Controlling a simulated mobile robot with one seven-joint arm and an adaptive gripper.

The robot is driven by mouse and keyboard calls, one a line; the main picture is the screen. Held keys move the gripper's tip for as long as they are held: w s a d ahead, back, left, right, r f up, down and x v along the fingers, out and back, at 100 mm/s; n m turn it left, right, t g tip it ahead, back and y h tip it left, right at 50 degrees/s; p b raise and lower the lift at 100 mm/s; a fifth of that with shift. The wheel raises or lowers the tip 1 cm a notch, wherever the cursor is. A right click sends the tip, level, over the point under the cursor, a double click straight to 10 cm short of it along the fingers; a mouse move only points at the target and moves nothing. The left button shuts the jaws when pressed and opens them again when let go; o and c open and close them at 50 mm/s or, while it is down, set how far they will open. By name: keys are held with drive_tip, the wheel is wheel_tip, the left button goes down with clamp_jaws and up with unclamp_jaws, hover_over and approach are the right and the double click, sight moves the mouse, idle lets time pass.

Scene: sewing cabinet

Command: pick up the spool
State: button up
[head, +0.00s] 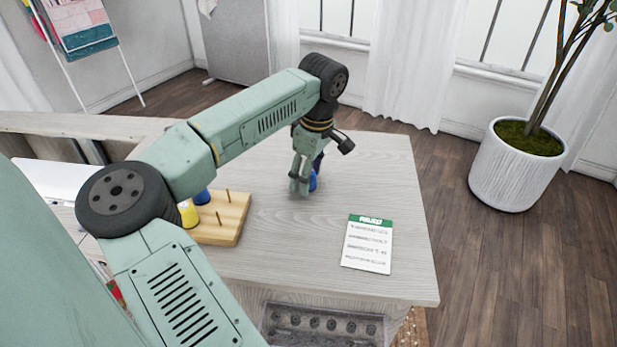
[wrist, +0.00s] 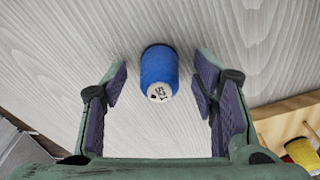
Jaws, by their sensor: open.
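A blue spool (wrist: 159,70) with a pale, marked end lies between the fingertips of my gripper in the wrist view, with bare tabletop around it. My gripper (wrist: 160,85) is open, with one finger on each side of the spool and a visible gap on both sides. In the head view my gripper (head: 303,184) is low over the wooden table, and the blue spool (head: 312,181) shows only partly behind the fingers.
A wooden peg rack (head: 228,222) stands to the left, holding a yellow spool (head: 188,213) and another blue spool (head: 202,196). A printed card (head: 368,243) lies toward the table's right front. The tabletop (head: 385,165) right of my gripper is clear.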

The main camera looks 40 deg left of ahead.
drive_tip(key=shift+c, duration=0.4)
drive_tip(key=c, duration=0.9)
drive_tip(key=shift+r, duration=0.1)
drive_tip(key=shift+c, duration=0.2)
